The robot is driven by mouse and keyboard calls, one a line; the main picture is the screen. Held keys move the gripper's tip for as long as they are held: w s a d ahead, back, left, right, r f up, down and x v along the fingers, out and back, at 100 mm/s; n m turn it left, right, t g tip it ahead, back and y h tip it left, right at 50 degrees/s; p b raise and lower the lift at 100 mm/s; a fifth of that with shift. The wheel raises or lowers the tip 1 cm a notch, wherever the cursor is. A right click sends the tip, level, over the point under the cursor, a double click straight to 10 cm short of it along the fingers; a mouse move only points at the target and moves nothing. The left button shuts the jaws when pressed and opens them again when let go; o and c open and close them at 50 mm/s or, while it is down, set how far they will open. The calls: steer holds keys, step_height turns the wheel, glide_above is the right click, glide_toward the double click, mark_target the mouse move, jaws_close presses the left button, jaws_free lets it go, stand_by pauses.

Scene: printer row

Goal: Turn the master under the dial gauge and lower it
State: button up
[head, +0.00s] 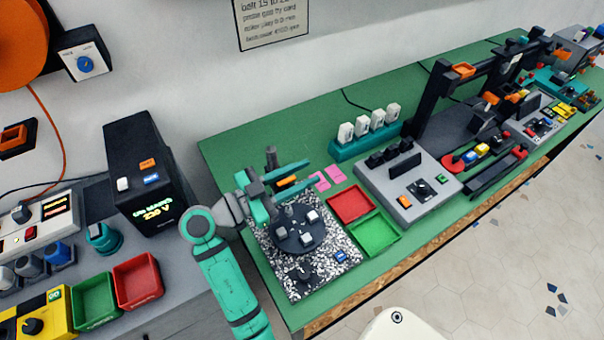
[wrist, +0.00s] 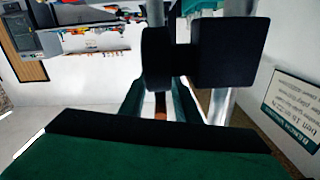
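A dark round turntable (head: 285,238) with several small pale blocks, one of them a light block (head: 312,215), sits on a black-and-white speckled plate (head: 345,258). I cannot tell which piece is the master. A dark upright post (head: 271,156) stands behind it; the dial gauge is not clearly readable. My gripper (head: 316,171) reaches right above the plate's back edge, its two teal fingers apart. A small orange piece (head: 287,181) shows between them, with no clear contact. In the wrist view, a dark round part (wrist: 157,60) and dark block (wrist: 230,55) partly hide my fingers.
A red tray (head: 351,204) and a green tray (head: 374,237) lie right of the plate. Pink notes (head: 335,174) and a teal rack (head: 365,142) are behind them. A grey control box (head: 405,190) stands farther right. A dark box (head: 140,178) stands at left.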

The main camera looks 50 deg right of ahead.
mark_target(277, 187)
steer(key=v, duration=1)
steer(key=shift+w+a, duration=0.15)
steer(key=shift+a, duration=0.25)
